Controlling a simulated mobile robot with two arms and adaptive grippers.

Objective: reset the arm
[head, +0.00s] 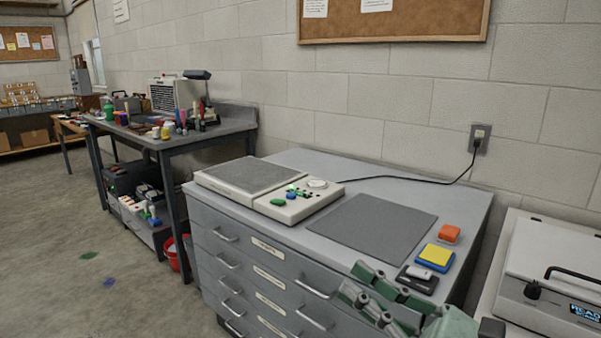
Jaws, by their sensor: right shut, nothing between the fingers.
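My right gripper (357,281) is green and comes in from the bottom right. It is shut and empty, over the front right edge of the grey drawer cabinet (232,215). The small items on the cabinet's right end lie just behind and beside it. My left gripper is not in view.
A white machine (555,265) stands at right. A cluttered workbench (230,127) stands at left; floor left is mostly clear.

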